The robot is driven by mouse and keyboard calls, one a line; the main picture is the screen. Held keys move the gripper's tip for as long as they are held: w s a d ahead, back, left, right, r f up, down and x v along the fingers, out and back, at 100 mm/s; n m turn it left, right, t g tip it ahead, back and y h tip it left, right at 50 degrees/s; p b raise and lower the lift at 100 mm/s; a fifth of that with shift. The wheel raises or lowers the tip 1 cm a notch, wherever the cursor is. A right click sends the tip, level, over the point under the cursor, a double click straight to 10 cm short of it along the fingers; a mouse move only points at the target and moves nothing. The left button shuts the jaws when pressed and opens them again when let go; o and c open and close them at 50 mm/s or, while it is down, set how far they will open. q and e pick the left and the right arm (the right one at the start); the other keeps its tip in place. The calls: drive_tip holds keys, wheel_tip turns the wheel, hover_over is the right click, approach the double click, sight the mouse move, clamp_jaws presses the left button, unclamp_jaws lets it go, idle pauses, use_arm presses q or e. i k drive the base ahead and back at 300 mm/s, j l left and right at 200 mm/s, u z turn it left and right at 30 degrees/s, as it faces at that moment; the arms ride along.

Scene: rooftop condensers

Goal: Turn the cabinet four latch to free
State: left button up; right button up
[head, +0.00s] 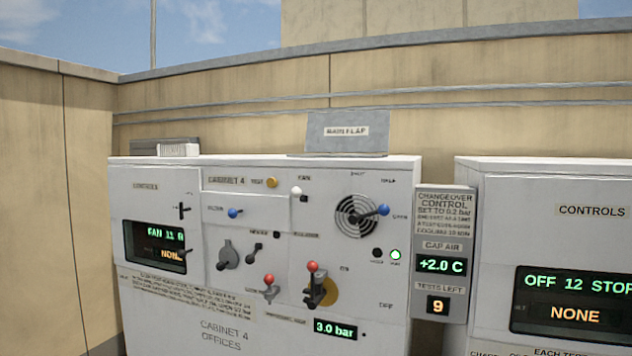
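Cabinet 4 (140,310) is a white box with a "CABINET 4 OFFICES" label, left of centre in the head view. Its front has a grey rotary handle (228,257), a black lever (253,253), a small lever by the controls display (183,209), two red-knobbed levers (269,280) (313,268) and blue-knobbed levers (235,212) (383,210). The small labels are too blurred to tell which one is the latch. Neither gripper is in view.
The display (157,245) reads "FAN 11" and "NONE"; the pressure readout (335,328) reads 3.0 bar. A green light (395,254) is lit. A changeover panel (444,213) stands between cabinet 4 and a second white cabinet (483,225). A grey flap (346,145) stands up on top.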

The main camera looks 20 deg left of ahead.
sight(182, 209)
drive_tip(key=u, duration=1.35)
